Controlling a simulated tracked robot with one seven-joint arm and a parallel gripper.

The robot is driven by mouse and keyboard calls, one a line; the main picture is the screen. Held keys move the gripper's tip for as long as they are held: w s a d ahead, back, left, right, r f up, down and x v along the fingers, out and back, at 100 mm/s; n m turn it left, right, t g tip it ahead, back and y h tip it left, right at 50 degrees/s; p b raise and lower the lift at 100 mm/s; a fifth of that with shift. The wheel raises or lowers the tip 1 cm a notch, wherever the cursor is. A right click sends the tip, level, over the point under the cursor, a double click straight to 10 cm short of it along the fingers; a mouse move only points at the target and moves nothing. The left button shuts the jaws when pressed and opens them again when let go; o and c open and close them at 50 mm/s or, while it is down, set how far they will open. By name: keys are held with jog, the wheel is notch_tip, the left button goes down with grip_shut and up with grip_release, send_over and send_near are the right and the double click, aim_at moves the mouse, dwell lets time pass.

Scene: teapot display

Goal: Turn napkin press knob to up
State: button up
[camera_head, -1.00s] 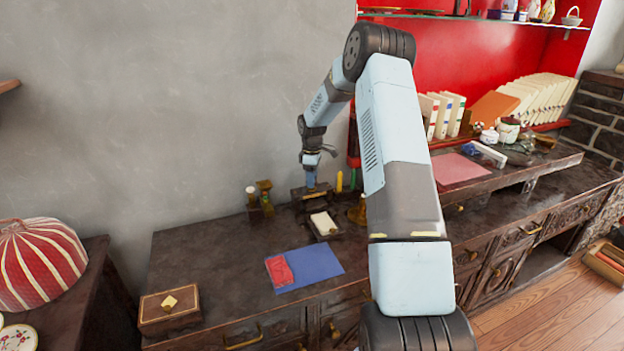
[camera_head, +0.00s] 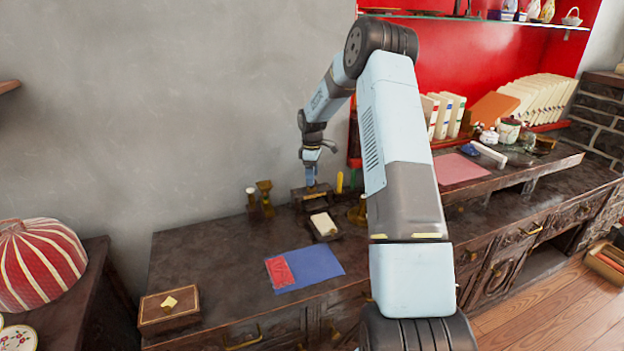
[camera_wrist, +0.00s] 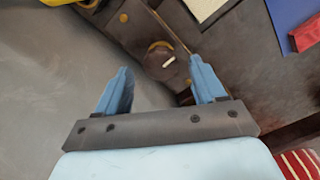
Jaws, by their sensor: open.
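The napkin press (camera_head: 300,195) is a dark box with brass studs, near the wall at the back of the dark sideboard. In the wrist view, its round dark knob (camera_wrist: 161,66) has a white pointer mark and a brass-coloured arc beside it. The mark lies nearly crosswise in that picture. My gripper (camera_wrist: 161,63) is open, with its two blue fingers on either side of the knob in the picture and nothing between them. Whether the fingertips touch the knob or hover above it, I cannot tell. In the head view, my gripper (camera_head: 311,182) is small and points down over the press.
A tray with white napkins (camera_head: 323,223) sits in front of the press. A blue mat (camera_head: 315,266) and a small wooden box (camera_head: 169,309) lie nearer.

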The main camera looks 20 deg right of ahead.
notch_tip(320, 180, up, 12)
dwell(0.4)
jog(key=shift+f, duration=0.1)
jog(key=s+a+r+m+t, duration=0.1)
jog(key=s+a+r+m, duration=0.15)
jog(key=s+r, duration=0.5)
jog(key=s+a+r+m+t+h, duration=0.1)
jog(key=s+a+r, duration=0.3)
jog(key=s+r, duration=0.3)
jog(key=s+a+r+m+t, duration=0.15)
jog(key=s+a+r, duration=0.3)
jog(key=s, duration=0.45)
jog(key=s+a+m+t, duration=0.1)
jog(key=s+m, duration=0.2)
jog(key=s, duration=0.9)
jog(key=s+a+m+t+y, duration=0.1)
jog(key=s+m, duration=0.2)
jog(key=s, duration=1)
jog(key=shift+a+f, duration=0.3)
jog(key=shift+a, duration=0.05)
